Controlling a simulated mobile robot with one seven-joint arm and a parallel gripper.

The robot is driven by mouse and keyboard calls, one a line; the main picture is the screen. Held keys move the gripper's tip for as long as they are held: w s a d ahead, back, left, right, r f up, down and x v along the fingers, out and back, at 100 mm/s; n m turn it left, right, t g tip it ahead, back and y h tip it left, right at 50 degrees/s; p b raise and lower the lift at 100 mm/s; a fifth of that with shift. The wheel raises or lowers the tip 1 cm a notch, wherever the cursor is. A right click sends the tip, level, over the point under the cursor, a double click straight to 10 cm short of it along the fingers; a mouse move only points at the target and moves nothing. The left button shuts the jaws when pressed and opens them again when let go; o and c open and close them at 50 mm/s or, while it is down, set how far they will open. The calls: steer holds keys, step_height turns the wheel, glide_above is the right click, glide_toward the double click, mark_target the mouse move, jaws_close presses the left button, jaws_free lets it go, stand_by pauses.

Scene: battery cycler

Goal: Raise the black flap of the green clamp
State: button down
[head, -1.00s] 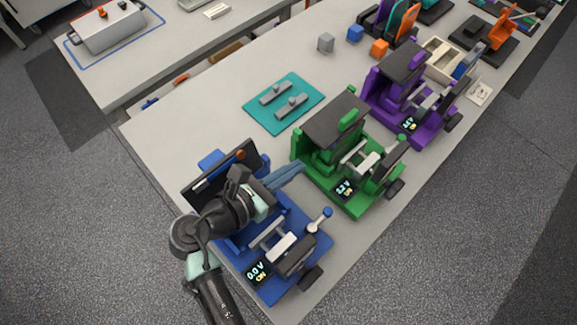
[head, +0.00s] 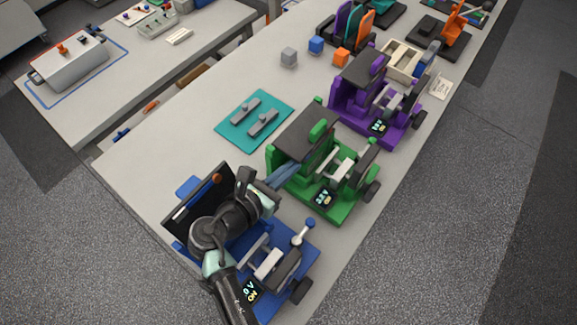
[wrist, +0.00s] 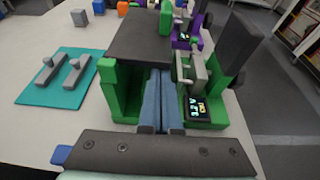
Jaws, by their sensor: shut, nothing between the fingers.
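The green clamp (head: 338,205) stands on the table with its black flap (head: 305,128) lying roughly level on top. A green tab sits on the flap's right side. In the wrist view the flap (wrist: 150,38) is straight ahead. My gripper (head: 293,170) is shut and empty, its blue fingers close together at the near left side of the green clamp. In the wrist view the fingers (wrist: 159,74) point at the clamp's opening, and their tips end at the flap's near edge. I cannot tell whether they touch it or reach beneath it.
The blue clamp (head: 300,258), its flap (head: 193,203) tilted up, stands close beside my arm. The purple clamp (head: 345,113) stands behind the green one. A teal mat (head: 233,135) with grey parts lies to the left. Small cubes (head: 289,57) sit farther back.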

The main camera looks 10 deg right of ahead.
mark_target(304, 152)
steer(key=shift+r+n+p, duration=0.4)
steer(key=shift+r+p, duration=0.05)
steer(key=shift+p, duration=0.55)
steer(key=shift+r+g, duration=0.1)
steer(key=shift+g, duration=0.2)
step_height(304, 152, up, 2)
steer(key=n+g+h+p, duration=0.1)
steer(key=n+p, duration=0.1)
steer(key=p, duration=0.3)
steer(key=shift+w, duration=0.1)
steer(key=shift+a+r+p, duration=0.1)
steer(key=shift+r+p, duration=0.2)
steer(key=shift+p, duration=0.6)
steer(key=shift+w+a+r+p, duration=0.1)
steer(key=shift+w+p, duration=0.05)
steer(key=shift+p, duration=0.15)
